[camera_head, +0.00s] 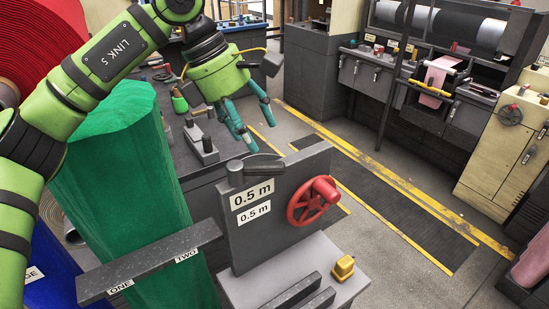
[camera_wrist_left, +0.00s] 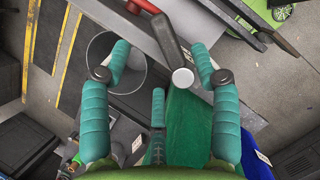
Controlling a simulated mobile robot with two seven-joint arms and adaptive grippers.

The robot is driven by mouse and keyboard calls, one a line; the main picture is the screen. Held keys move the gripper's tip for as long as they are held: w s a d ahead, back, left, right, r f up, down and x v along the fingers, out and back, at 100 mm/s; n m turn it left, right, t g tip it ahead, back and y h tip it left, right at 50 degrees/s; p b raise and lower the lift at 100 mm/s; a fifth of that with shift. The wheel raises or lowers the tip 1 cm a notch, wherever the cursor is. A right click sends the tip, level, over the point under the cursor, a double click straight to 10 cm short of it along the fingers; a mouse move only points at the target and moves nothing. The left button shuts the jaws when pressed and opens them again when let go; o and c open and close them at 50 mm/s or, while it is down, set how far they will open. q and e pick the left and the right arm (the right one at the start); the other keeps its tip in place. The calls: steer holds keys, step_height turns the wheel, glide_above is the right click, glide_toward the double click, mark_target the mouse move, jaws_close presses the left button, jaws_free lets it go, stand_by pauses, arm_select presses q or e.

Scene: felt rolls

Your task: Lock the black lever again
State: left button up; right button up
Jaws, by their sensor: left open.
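The black lever (camera_head: 255,168) lies across the top of a grey upright plate (camera_head: 240,235) marked "0.5 m". In the left wrist view, the black lever (camera_wrist_left: 165,37) points between my fingers. A pale round end (camera_wrist_left: 183,78) shows at its tip. My left gripper (camera_head: 260,135) is above and behind the plate in the head view, with its teal fingers pointing down. In the left wrist view, the left gripper (camera_wrist_left: 160,60) is open and empty, its fingers spread on both sides of the lever. I see no contact with it. My right gripper is not in view.
A red handwheel (camera_head: 313,200) is on the plate's right face. A yellow block (camera_head: 343,268) sits on the base below. A grey bar (camera_head: 150,260) labelled ONE and TWO crosses before the green felt roll (camera_head: 125,180). The aisle floor (camera_head: 400,205) at right is clear.

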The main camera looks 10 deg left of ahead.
mark_target(265, 161)
arm_select(q)
steer(key=shift+a+f, duration=0.2)
steer(key=shift+a, duration=0.05)
steer(key=p+x, duration=0.2)
steer(key=x, duration=0.3)
steer(key=shift+f, duration=0.25)
steer(key=shift+d+f, duration=0.25)
steer(key=shift+f, duration=0.2)
jaws_close()
